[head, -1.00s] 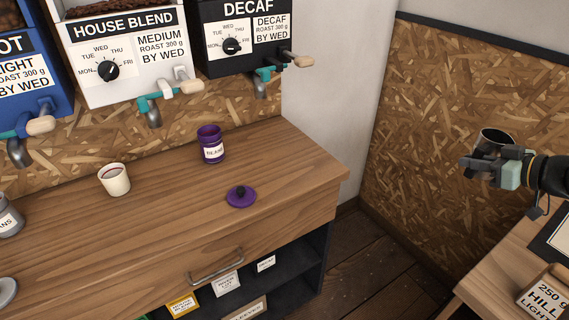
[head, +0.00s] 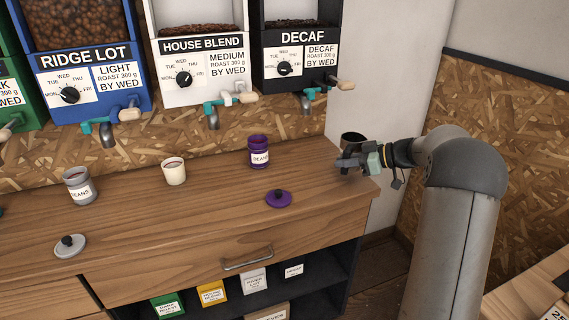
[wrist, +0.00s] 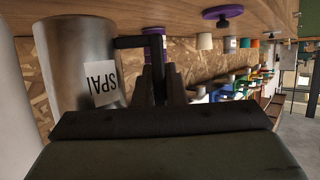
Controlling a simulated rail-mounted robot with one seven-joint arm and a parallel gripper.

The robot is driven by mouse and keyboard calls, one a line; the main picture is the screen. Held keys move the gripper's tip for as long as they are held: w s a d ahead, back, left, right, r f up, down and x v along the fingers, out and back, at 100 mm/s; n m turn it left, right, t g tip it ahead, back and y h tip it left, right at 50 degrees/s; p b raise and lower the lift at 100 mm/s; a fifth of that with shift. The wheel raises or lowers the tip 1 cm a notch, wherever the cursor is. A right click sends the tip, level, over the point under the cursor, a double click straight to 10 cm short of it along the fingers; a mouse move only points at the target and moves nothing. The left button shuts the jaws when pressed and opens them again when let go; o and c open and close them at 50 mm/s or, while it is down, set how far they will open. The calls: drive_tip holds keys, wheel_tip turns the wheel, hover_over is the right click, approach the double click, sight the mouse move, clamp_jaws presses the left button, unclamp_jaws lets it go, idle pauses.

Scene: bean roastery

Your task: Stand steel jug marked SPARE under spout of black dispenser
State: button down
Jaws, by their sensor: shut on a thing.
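My gripper (head: 352,160) is shut on the steel jug (head: 352,142) and holds it at the right end of the counter, close to the wall. In the wrist view the jug (wrist: 72,62) is a grey cylinder with a white label reading "SPA..", and its dark handle (wrist: 140,42) is at my fingers (wrist: 157,84). The black dispenser (head: 292,60), marked DECAF, hangs up and left of the jug. Its metal spout (head: 306,104) points down, left of and above the jug. The jug's base is partly hidden by my gripper in the head view.
On the wooden counter (head: 190,222) stand a purple BEANS jar (head: 258,152), its purple lid (head: 278,199), a cream cup (head: 174,172) and a grey BEANS jar (head: 79,186). The white HOUSE BLEND dispenser (head: 203,73) is left of DECAF.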

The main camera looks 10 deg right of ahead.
drive_tip(key=r+p+x, duration=0.1)
drive_tip(key=x, duration=0.4)
drive_tip(key=r+p+x, duration=0.1)
drive_tip(key=x, duration=0.4)
drive_tip(key=a+r+p+x, duration=0.1)
drive_tip(key=p+x, duration=0.1)
drive_tip(key=x, duration=0.3)
drive_tip(key=shift+w+a, duration=0.1)
drive_tip(key=shift+w, duration=0.35)
drive_tip(key=shift+f, duration=0.25)
drive_tip(key=shift+f+b, duration=0.2)
drive_tip(key=shift+b, duration=0.3)
drive_tip(key=c, duration=1.5)
unclamp_jaws()
